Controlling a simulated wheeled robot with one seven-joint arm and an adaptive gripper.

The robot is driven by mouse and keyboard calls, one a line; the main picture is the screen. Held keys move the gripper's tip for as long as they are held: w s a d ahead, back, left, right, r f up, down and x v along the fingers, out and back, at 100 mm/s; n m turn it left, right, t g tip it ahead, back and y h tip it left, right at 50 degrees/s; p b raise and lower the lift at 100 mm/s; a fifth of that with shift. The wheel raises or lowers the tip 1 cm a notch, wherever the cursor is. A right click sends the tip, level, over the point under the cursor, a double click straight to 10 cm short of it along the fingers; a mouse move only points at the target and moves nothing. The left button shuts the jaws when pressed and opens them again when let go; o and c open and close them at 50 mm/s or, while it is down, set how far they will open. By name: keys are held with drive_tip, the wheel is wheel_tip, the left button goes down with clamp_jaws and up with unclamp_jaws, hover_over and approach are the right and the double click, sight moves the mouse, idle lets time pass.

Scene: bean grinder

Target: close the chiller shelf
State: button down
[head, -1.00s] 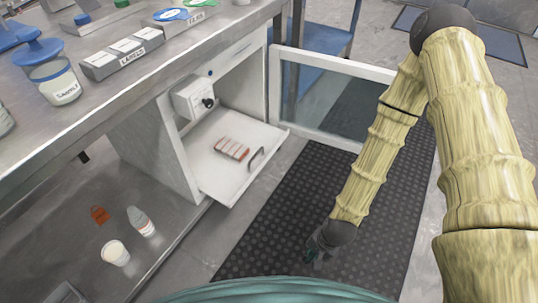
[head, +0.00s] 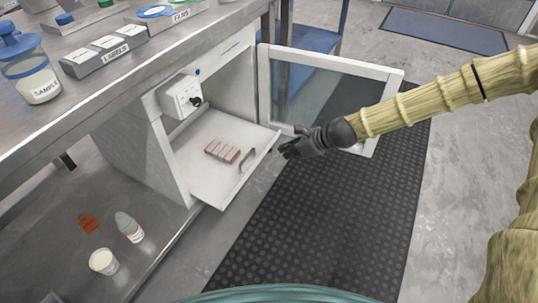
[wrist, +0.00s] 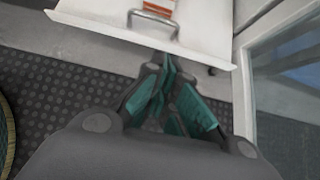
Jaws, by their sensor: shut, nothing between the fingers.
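The chiller shelf (head: 208,181) is a white tray pulled out of the cabinet under the counter. Its grey handle (head: 248,160) stands near its front edge, and it also shows in the wrist view (wrist: 153,20).
The glass-paned door (head: 330,90) stands open to the right, close behind my gripper. A control box (head: 181,97) sits at the cabinet's upper left. A dark mat (head: 310,220) covers the floor. A cup (head: 103,262) and a bottle (head: 129,227) stand on the lower shelf.

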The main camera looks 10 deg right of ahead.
drive_tip(key=a+r+b+x, duration=0.1)
drive_tip(key=b+x, duration=0.5)
drive_tip(key=x, duration=0.7)
drive_tip(key=shift+w+r+b, duration=0.2)
drive_tip(key=shift+w+b, duration=0.1)
drive_tip(key=shift+w, duration=0.15)
drive_tip(key=shift+a, duration=0.15)
